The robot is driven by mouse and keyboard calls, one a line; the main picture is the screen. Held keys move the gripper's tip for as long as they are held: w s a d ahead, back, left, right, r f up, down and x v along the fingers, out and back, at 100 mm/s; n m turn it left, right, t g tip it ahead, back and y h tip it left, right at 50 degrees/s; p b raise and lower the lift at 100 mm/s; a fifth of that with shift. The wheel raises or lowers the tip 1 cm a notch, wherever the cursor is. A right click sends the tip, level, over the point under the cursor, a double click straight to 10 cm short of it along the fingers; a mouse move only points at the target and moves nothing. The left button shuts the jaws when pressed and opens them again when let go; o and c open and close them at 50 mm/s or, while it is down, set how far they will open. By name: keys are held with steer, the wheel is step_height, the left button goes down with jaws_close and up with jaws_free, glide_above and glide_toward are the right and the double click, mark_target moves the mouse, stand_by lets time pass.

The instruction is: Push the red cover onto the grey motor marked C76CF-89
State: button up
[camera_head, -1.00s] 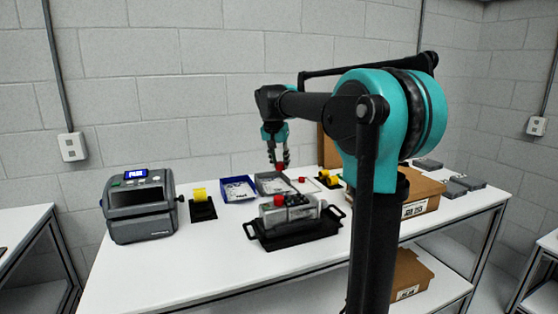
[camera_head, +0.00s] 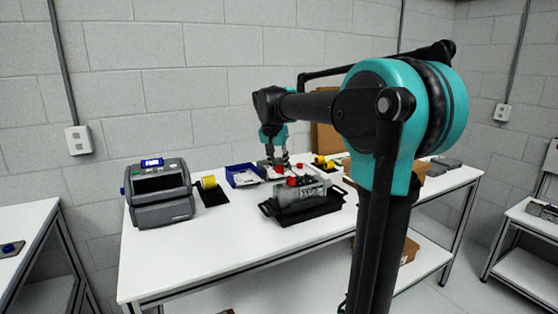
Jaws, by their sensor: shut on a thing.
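My gripper (camera_head: 278,160) is at the back of the table, pointing down over the grey bin. A small red cover (camera_head: 279,169) shows at its fingertips, and my gripper is shut on it. The grey motor (camera_head: 303,192) lies in a black tray (camera_head: 268,210) with handles, in front of my gripper and slightly right. A red part (camera_head: 291,181) shows at the motor's top left. The held cover is apart from the motor. The motor's marking is too small to read from here.
A blue bin (camera_head: 232,183) stands left of my gripper. A yellow roll (camera_head: 208,182) on a black stand and a grey label printer (camera_head: 160,194) stand farther left. Another yellow item (camera_head: 319,160) is at the back right. The table's front left is clear.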

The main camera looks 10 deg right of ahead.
mark_target(279, 186)
steer(key=shift+f, duration=2.3)
steer(key=shift+f, duration=0.65)
stand_by(0.4)
steer(key=o, duration=0.8)
steer(key=shift+c, duration=0.2)
steer(key=v, duration=1.1)
steer(key=s+d+f+n+y, duration=0.1)
steer(key=s+d+f+n, duration=0.2)
steer(key=s+f, duration=1)
steer(key=s+d+f+n+y, duration=0.1)
steer(key=s+d+f+n, duration=0.2)
steer(key=s+f, duration=1)
step_height(279, 186, down, 6)
steer(key=shift+d+r, duration=0.1)
steer(key=shift+d, duration=0.15)
